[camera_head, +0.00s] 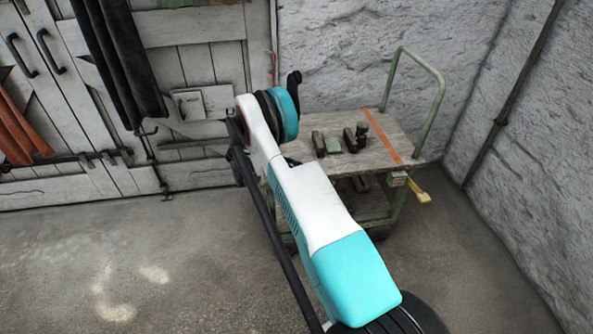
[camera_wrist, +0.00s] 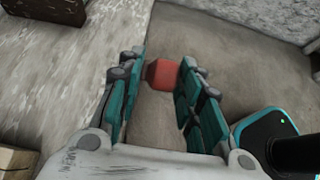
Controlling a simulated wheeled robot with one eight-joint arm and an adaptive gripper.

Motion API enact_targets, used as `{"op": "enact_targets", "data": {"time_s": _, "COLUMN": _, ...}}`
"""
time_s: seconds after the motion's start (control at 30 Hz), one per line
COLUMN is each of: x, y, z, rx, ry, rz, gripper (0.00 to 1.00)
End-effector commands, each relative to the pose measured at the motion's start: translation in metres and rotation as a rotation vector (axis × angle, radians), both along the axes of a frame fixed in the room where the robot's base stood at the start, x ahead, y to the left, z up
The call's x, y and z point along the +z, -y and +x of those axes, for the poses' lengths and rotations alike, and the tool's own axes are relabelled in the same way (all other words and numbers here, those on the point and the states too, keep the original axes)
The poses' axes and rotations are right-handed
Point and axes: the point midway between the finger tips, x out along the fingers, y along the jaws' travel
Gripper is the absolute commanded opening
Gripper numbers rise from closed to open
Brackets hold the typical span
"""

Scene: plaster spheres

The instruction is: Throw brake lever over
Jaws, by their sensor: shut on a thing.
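In the wrist view my gripper (camera_wrist: 163,76) points down over the floor beside the cart, its two teal fingers apart but closed on a red block-like piece (camera_wrist: 160,73) between the fingertips. The red piece looks like the end of the brake lever, but its shaft and mount are hidden. In the head view my arm hides the gripper and the red piece. The cart (camera_head: 388,142) has a wooden top and a green frame. A yellow lever-like part (camera_head: 418,191) sticks out low from its right front corner.
Several small metal blocks, one a dark block (camera_head: 318,144), lie on the cart top. A rough wall (camera_head: 535,150) stands close at the right. Grey wooden doors (camera_head: 200,60) are behind at the left. The floor (camera_head: 130,260) at the left is clear.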

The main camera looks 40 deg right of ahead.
Motion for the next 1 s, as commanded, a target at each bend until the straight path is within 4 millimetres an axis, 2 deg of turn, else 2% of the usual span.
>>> {"op": "enact_targets", "data": {"time_s": 0.03, "x": -0.0037, "y": -0.0016, "z": -0.0044, "rx": -0.010, "ry": -0.010, "rz": -0.001, "gripper": 0.00}}
{"op": "enact_targets", "data": {"time_s": 0.57, "x": -0.0066, "y": -0.0017, "z": -0.0047, "rx": -0.009, "ry": -0.020, "rz": -0.017, "gripper": 0.00}}
{"op": "enact_targets", "data": {"time_s": 0.6, "x": -0.0065, "y": -0.0017, "z": -0.0047, "rx": -0.009, "ry": -0.020, "rz": -0.017, "gripper": 0.42}}
{"op": "enact_targets", "data": {"time_s": 0.63, "x": -0.0064, "y": -0.0017, "z": -0.0047, "rx": -0.009, "ry": -0.021, "rz": -0.018, "gripper": 0.48}}
{"op": "enact_targets", "data": {"time_s": 1.0, "x": -0.0026, "y": -0.0021, "z": -0.0016, "rx": -0.006, "ry": -0.019, "rz": -0.022, "gripper": 0.48}}
